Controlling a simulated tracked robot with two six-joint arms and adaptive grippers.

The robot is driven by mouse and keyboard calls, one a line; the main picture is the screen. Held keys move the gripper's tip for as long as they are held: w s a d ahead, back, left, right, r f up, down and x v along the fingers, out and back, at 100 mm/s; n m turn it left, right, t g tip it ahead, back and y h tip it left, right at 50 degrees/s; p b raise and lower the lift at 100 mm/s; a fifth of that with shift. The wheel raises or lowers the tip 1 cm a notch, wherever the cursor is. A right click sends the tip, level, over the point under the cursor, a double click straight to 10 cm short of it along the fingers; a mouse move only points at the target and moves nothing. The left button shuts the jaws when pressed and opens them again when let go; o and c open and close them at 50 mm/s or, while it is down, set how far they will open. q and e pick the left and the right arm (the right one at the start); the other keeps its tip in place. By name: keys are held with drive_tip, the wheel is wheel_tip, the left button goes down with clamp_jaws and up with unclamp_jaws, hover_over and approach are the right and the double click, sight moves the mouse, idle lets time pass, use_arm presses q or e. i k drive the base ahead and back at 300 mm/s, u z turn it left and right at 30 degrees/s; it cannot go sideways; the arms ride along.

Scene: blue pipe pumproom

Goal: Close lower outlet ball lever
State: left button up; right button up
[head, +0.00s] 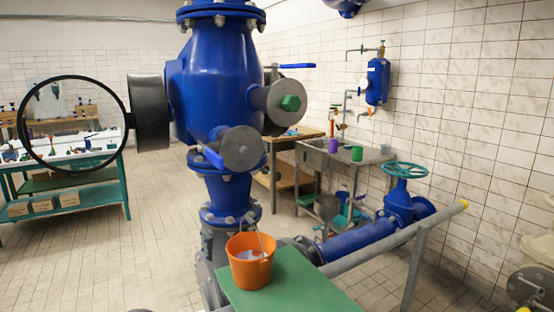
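A short blue lever (213,157) sits on the lower front of the big blue vessel (215,85), just left of a round grey flange cap (241,149). It points toward me and slightly up to the left. A second blue lever (298,66) sticks out level to the right, higher up, behind a grey flange with a green hex plug (291,103). I cannot tell from this view which lever is the lower outlet one. Neither of my grippers is in view.
A large black handwheel (127,118) juts out left of the vessel. An orange bucket (250,262) stands on a green bench (292,293) in front. A grey rail (390,240) and a blue pipe (355,241) with a teal handwheel (405,170) run right. The left floor is clear.

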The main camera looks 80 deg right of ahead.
sight(211, 155)
drive_tip(key=u, duration=0.25)
drive_tip(key=i, duration=0.25)
drive_tip(key=z, duration=3.45)
drive_tip(key=i, duration=0.6)
drive_tip(key=u, duration=1.1)
